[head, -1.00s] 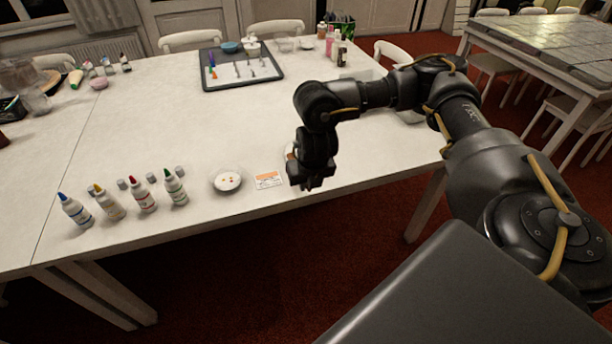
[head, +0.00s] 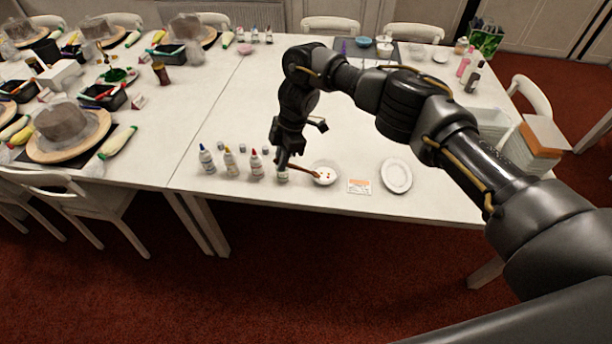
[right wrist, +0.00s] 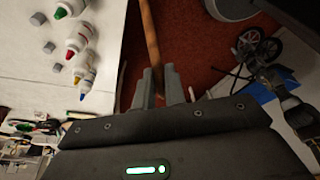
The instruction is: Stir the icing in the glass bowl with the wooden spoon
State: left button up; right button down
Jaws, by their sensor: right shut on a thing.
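The small white bowl (head: 325,180) stands near the front edge of the table and holds pale contents with small reddish bits. My right gripper (head: 283,163) is left of the bowl, above the bottles, shut on the brown wooden spoon (head: 302,171). The spoon slants down to the right, and its end is at the bowl; I cannot tell whether it touches the contents. In the right wrist view the spoon's handle (right wrist: 150,40) runs up from between the two fingers (right wrist: 160,88). My left gripper is not in view.
Several icing bottles (head: 231,163) stand left of the bowl; the rightmost is partly hidden by my right gripper. An orange-and-white card (head: 359,187) and an oval white plate (head: 397,166) lie to the right. Cakes on turntables (head: 68,148) stand far left. The table middle is clear.

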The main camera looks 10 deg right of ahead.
jog(key=w+r+m+t+y+p, duration=0.1)
jog(key=w+r+m+t+p, duration=0.1)
jog(key=w+m, duration=0.3)
jog(key=w+d+f+m+t+h+p, duration=0.1)
jog(key=w+d+f+m+t, duration=0.1)
jog(key=w+d+m+t, duration=0.2)
jog(key=w+d+f+m+t+h, duration=0.1)
jog(key=w+d+m+t, duration=0.4)
jog(key=d+m, duration=0.4)
jog(key=w+d, duration=0.1)
jog(key=d, duration=0.2)
jog(key=shift+d+f+m+t+p, duration=0.3)
jog(key=shift+d+f+m+p, duration=0.05)
jog(key=shift+d+f+m, duration=0.05)
jog(key=shift+f, duration=0.1)
notch_tip(320, 180, down, 8)
jog(key=b, duration=0.8)
jog(key=shift+f, duration=0.15)
jog(key=shift+s+a, duration=0.1)
jog(key=shift+s, duration=0.1)
